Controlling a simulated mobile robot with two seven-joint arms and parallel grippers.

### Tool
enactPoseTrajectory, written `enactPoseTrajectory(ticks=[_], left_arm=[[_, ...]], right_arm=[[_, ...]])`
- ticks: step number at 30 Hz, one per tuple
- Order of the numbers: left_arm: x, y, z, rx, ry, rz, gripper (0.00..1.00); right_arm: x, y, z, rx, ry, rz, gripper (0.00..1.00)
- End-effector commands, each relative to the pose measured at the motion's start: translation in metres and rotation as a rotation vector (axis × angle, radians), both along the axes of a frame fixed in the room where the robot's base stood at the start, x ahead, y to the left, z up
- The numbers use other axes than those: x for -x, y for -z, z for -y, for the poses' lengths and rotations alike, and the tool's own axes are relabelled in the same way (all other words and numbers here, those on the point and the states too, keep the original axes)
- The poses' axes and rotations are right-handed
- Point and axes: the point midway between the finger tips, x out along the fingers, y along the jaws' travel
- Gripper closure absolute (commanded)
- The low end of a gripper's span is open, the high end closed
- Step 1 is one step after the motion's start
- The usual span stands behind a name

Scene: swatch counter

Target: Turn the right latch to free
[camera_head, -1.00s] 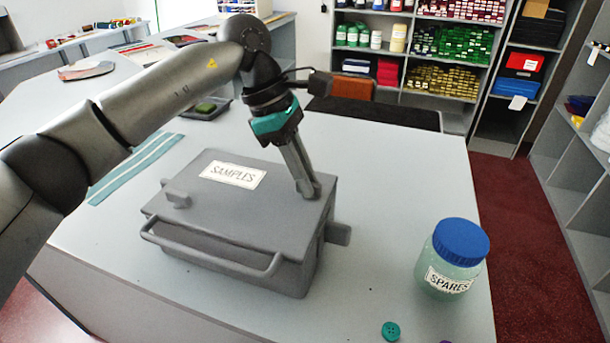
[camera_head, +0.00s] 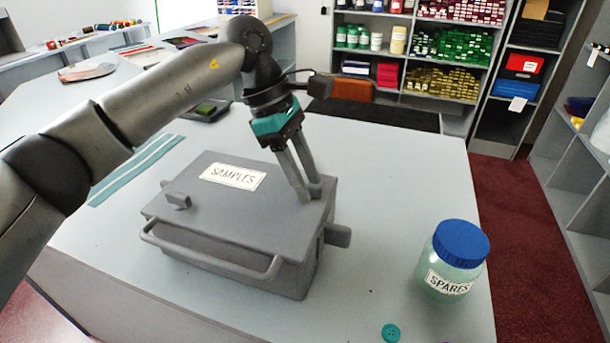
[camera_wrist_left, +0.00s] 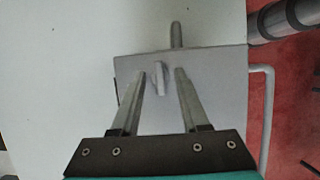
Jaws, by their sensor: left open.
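The grey sample box (camera_head: 215,225) stands shut on the counter, with a "SAMPLES" label on its lid. The left latch (camera_head: 177,200) sits near the lid's left front corner. The right latch (camera_head: 316,188) is on the lid near its right edge, partly hidden by my fingers. My left gripper (camera_head: 306,195) points down over the lid there. In the left wrist view the right latch (camera_wrist_left: 159,80) is a small raised bar between the open fingertips (camera_wrist_left: 161,73), with a visible gap to each. My right gripper is not in view.
A bar handle (camera_head: 215,258) runs along the box's front, and a grey stub (camera_head: 338,236) sticks out of its right side. A "SPARES" jar (camera_head: 452,262) with a blue lid and a teal button (camera_head: 391,332) are on the right. The counter between is clear.

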Motion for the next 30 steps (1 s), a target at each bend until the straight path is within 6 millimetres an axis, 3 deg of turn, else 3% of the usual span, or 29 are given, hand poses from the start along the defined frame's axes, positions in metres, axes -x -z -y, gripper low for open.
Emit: enactPoseTrajectory(ticks=[8,21,30], left_arm=[[-0.002,-0.01,-0.004,0.0,-0.002,0.001,0.55],[-0.014,-0.103,-0.039,0.002,-0.002,0.003,0.55],[-0.018,-0.138,-0.054,0.0,0.0,0.001,0.55]], right_arm=[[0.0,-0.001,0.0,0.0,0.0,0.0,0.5],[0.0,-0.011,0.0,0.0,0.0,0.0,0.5],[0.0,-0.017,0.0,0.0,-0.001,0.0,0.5]])
